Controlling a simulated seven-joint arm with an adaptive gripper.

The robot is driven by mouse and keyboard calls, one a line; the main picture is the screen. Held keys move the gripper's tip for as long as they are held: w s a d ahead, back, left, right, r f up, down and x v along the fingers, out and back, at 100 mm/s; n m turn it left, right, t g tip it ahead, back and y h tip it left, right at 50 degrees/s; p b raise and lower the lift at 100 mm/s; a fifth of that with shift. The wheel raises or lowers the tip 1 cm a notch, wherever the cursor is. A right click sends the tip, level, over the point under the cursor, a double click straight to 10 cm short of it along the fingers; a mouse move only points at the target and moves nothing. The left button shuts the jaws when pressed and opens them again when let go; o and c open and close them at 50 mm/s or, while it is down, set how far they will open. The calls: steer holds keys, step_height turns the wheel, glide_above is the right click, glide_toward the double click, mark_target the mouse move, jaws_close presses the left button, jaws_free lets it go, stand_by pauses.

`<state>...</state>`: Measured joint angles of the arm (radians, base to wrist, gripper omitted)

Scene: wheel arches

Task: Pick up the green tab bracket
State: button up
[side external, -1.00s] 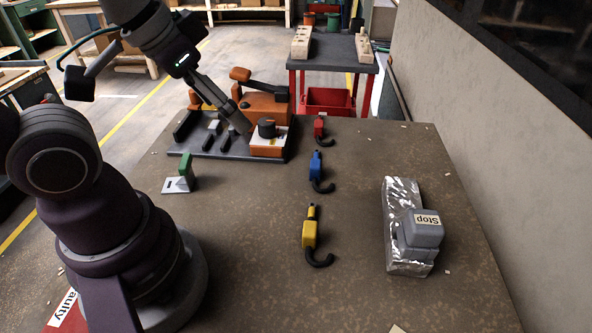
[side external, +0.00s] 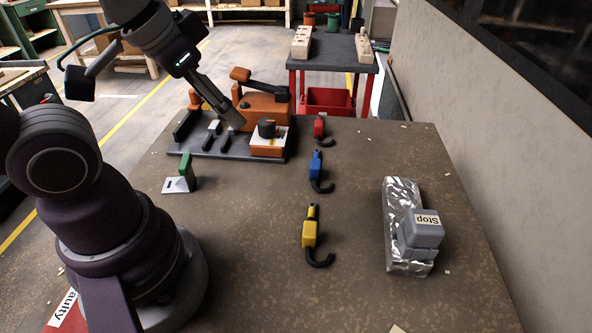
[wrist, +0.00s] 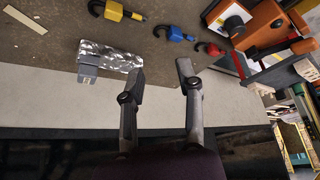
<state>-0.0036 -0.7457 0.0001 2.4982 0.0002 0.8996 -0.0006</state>
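The green tab bracket (side external: 185,166) stands on the table at the left in the side external view. It has an upright green tab and a pale, white-grey base with a dark slot. It is not seen in the wrist view. My gripper (side external: 238,124) is above the dark fixture plate, behind and to the right of the bracket and apart from it. In the wrist view my gripper (wrist: 161,70) has its two fingers spread, with nothing between them.
The dark plate (side external: 190,145) holds upright blocks and an orange clamp (side external: 264,108). Red (side external: 319,127), blue (side external: 315,165) and yellow (side external: 309,234) hooked tools lie mid-table. A grey "Stop" block (side external: 420,235) sits on a foil-wrapped bar at right. The front table is clear.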

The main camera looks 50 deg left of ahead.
steer(key=w+a+f+n+g+y, duration=0.1)
steer(key=w+a+f+n+g, duration=0.2)
steer(key=a+n, duration=0.4)
steer(key=n+g, duration=0.2)
steer(key=n, duration=0.2)
glide_above(192, 183)
steer(key=w, duration=0.2)
step_height(192, 183, down, 6)
steer(key=f, duration=0.1)
steer(key=shift+g+h, duration=0.3)
steer(key=shift+h, duration=0.2)
steer(key=f, duration=0.3)
steer(key=s+f, duration=0.1)
steer(key=f, duration=0.2)
steer(key=s+f, duration=0.1)
steer(key=f, duration=0.3)
steer(key=shift+a, duration=0.25)
steer(key=shift+f, duration=0.35)
jaws_close()
